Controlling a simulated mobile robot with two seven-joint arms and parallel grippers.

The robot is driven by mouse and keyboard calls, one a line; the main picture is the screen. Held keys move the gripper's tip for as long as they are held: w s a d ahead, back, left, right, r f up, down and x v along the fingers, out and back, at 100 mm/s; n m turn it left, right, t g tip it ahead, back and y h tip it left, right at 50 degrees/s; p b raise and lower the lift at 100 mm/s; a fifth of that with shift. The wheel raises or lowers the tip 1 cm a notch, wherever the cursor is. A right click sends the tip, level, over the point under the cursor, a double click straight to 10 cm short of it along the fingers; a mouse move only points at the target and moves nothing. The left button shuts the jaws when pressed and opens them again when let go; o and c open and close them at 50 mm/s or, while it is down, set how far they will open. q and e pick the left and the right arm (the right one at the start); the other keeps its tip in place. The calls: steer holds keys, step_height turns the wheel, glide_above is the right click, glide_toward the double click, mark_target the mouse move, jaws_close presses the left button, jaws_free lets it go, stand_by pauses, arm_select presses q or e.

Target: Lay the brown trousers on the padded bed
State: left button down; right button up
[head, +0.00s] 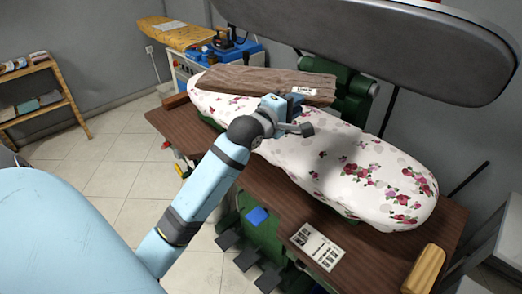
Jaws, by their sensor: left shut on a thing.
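The brown trousers (250,79) are a flat, folded strip with a white tag near their right end. They extend over the far left part of the padded bed (335,165), which is white with red flowers. My left gripper (297,107) is shut on the near edge of the trousers, close to the tag. I cannot tell whether the trousers fully rest on the bed or are held slightly above it. The gripper hides part of the edge it grips. My right gripper is not in view.
The raised grey press head (385,45) hangs over the bed's far side. The brown tabletop (285,215) around the bed bears a printed label (318,246) and a wooden block (424,269). An ironing station (215,55) and a wooden shelf (38,98) stand farther back. The bed's right half is clear.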

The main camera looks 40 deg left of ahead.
arm_select(q)
step_height(320, 180, down, 20)
steer(key=a+b, duration=0.1)
steer(key=shift+w+r+h+b, duration=0.15)
steer(key=shift+w+h+b, duration=0.05)
steer(key=shift+h+b, duration=0.1)
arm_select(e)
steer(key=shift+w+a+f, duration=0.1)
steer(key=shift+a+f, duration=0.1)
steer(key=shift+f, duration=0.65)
arm_select(q)
steer(key=shift+a, duration=0.1)
steer(key=c, duration=1)
jaws_free()
